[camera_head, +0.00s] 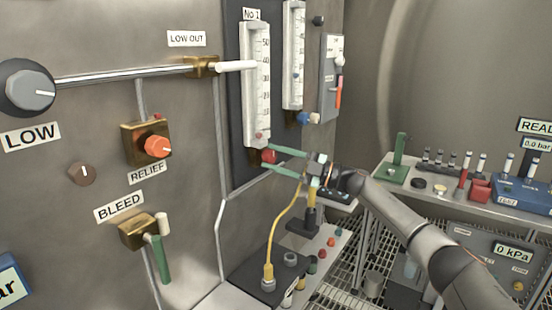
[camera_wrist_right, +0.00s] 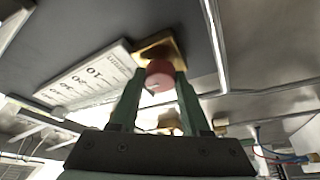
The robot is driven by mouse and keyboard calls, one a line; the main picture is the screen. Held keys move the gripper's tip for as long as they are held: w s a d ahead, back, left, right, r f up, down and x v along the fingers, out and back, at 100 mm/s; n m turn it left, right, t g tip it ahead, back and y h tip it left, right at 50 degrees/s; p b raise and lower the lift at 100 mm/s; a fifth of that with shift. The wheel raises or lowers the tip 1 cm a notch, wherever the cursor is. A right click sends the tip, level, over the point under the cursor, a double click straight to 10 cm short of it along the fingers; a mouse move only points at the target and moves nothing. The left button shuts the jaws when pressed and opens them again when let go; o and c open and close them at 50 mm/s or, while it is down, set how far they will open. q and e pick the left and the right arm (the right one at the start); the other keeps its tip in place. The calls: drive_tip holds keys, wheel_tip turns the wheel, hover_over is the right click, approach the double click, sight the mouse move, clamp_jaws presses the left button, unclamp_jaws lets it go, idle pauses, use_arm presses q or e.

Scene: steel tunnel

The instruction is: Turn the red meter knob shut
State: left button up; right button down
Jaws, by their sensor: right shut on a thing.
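The red meter knob (camera_head: 269,156) sits at the foot of the No 1 flow meter (camera_head: 256,90), a white scale tube on a dark panel. In the right wrist view the red knob (camera_wrist_right: 160,74) is in front of a brass block (camera_wrist_right: 152,46). My right gripper (camera_head: 272,159) reaches in from the right, its green fingers on either side of the knob. In the right wrist view the fingers (camera_wrist_right: 158,80) are shut on the knob. The fingers hide part of its sides. My left gripper is not in view.
A second meter (camera_head: 293,60) stands to the right of No 1. The orange relief knob (camera_head: 158,147) and green bleed lever (camera_head: 160,258) are on the wall at left. A yellow cable (camera_head: 273,240) hangs below my right gripper. A bench (camera_head: 440,192) with small items stands at right.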

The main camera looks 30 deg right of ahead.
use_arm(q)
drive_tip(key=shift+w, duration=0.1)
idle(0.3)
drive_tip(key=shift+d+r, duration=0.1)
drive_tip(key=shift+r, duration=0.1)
use_arm(e)
drive_tip(key=shift+c, duration=1.9)
unclamp_jaws()
drive_tip(key=shift+s+f, duration=0.1)
drive_tip(key=shift+s+d+f, duration=0.1)
drive_tip(key=shift+s+d, duration=0.15)
drive_tip(key=shift+d, duration=0.05)
use_arm(q)
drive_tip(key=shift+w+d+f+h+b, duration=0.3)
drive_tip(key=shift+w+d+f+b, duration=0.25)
drive_tip(key=shift+b, duration=0.65)
use_arm(e)
drive_tip(key=v, duration=1.1)
drive_tip(key=shift+s+d, duration=0.15)
drive_tip(key=shift+s, duration=0.1)
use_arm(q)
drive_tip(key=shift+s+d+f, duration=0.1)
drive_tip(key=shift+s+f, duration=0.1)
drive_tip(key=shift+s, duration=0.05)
